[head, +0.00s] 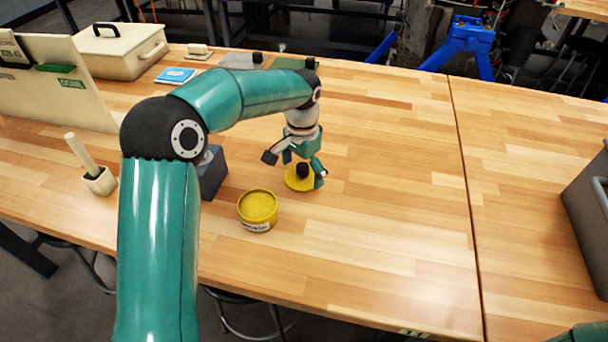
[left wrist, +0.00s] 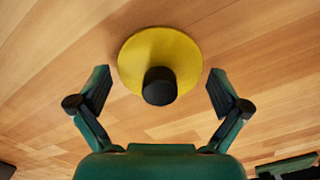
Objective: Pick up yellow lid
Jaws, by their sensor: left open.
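The yellow lid (head: 297,183) is a flat round disc with a black knob, lying on the wooden table. In the left wrist view the lid (left wrist: 190,55) is at the top middle, with its knob pointing toward the camera. My left gripper (head: 295,168) is open above the lid, and its fingers (left wrist: 160,92) stand apart on either side of the knob, not visibly touching it. A yellow round container (head: 258,208) with a pale label stands beside the lid, to its left and nearer to me. My right gripper is not in view.
A dark grey block (head: 212,175) stands left of the container. A mortar with a pestle (head: 97,180) is at the left. A beige case (head: 120,55), a blue box (head: 176,76) and an upright board (head: 60,85) are behind. A grey bin (head: 590,215) is at the right edge.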

